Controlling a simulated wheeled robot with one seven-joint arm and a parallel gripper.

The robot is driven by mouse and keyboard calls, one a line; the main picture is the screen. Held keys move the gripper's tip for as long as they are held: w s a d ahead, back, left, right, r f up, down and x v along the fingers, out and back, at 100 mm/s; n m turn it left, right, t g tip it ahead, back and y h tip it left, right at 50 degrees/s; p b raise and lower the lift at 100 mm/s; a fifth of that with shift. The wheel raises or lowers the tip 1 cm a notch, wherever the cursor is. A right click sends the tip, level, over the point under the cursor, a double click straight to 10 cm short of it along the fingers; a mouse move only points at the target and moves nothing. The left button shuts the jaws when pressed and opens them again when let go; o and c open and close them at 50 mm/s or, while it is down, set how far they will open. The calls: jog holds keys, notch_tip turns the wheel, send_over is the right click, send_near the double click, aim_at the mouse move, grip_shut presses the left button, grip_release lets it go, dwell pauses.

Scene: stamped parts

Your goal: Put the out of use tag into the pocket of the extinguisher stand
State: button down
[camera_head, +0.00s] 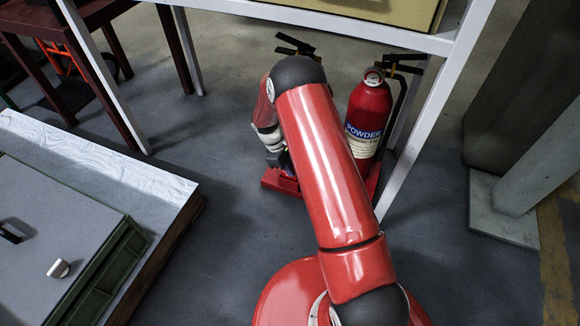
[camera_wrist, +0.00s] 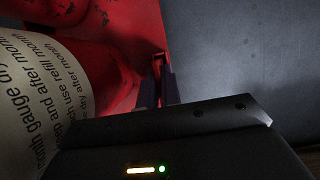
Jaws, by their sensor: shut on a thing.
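The red extinguisher stand (camera_head: 272,181) is on the floor under the white-framed table, largely hidden by my arm. A second extinguisher (camera_head: 265,115) at the left is partly covered by my arm. My gripper (camera_wrist: 159,70) is low beside the stand, its dark fingers pointing at the red metal. It is shut on the out of use tag, of which almost nothing shows. The pocket cannot be made out clearly.
A label on a rounded body (camera_wrist: 35,95) is close at the left of the wrist view. A white table leg (camera_head: 435,110) rises right of the stand. A pallet with a grey-topped case (camera_head: 60,225) lies at the left. Bare floor (camera_head: 235,240) is open in front.

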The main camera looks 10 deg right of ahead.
jog(key=shift+f, duration=0.55)
jog(key=c, duration=1.5)
grip_release()
jog(key=p+v, duration=0.1)
jog(key=v, duration=0.6)
jog(key=shift+r, duration=0.35)
